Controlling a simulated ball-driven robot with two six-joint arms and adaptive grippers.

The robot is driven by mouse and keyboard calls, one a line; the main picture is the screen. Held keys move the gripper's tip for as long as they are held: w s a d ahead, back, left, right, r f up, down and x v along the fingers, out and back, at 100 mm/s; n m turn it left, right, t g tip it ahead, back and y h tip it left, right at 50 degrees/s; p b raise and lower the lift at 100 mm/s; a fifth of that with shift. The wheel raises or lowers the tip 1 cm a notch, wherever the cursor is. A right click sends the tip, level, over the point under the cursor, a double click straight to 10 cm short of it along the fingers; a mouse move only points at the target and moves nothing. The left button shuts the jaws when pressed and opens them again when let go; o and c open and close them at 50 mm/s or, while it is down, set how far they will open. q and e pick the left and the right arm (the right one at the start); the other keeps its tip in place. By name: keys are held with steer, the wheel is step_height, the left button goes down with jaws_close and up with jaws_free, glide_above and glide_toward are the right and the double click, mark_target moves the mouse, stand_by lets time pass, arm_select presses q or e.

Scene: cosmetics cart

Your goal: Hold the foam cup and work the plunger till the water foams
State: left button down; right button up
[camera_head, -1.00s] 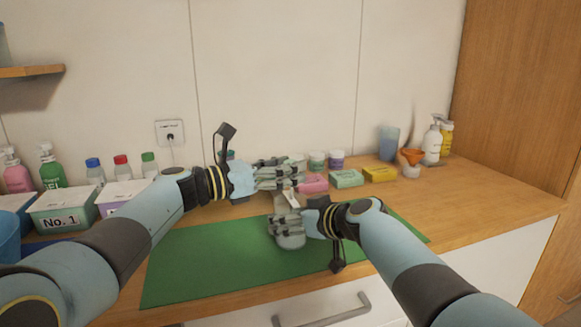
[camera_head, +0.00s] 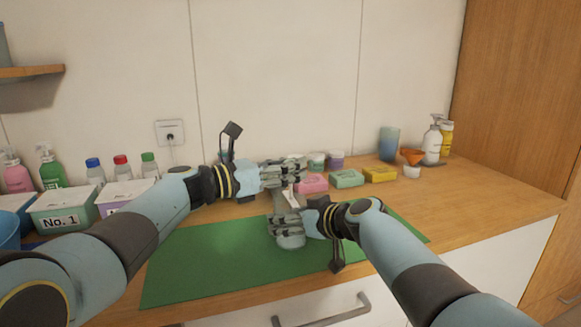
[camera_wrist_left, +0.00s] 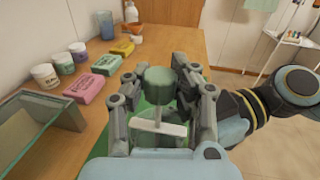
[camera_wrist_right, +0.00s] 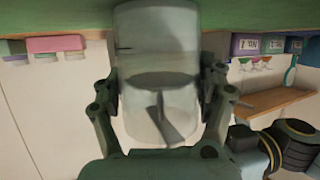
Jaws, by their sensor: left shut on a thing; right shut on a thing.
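The foam cup (camera_head: 289,241) stands over the green mat in the head view. My right gripper (camera_head: 287,226) is shut around it. In the right wrist view the see-through cup (camera_wrist_right: 158,55) fills the gap between the fingers, upside down in the picture. A pale cloudy part shows toward its base, with a dark slanted shape inside. I cannot tell how much is foam. My left gripper (camera_head: 287,171) is above the cup, shut on the plunger. In the left wrist view the white crossbar of the plunger (camera_wrist_left: 158,127) lies between the fingers.
A green mat (camera_head: 205,268) covers the front of the wooden table. Behind are pink, green and yellow soap boxes (camera_head: 347,179), a blue cup (camera_head: 389,145) and an orange funnel (camera_head: 412,157). Bottles and bins (camera_head: 63,210) stand at left. The mat's left part is clear.

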arm_select(q)
steer(key=shift+a+f, duration=0.1)
steer(key=shift+f, duration=1.3)
steer(key=c, duration=1)
jaws_free()
steer(key=shift+r, duration=0.1)
steer(key=v, duration=1.2)
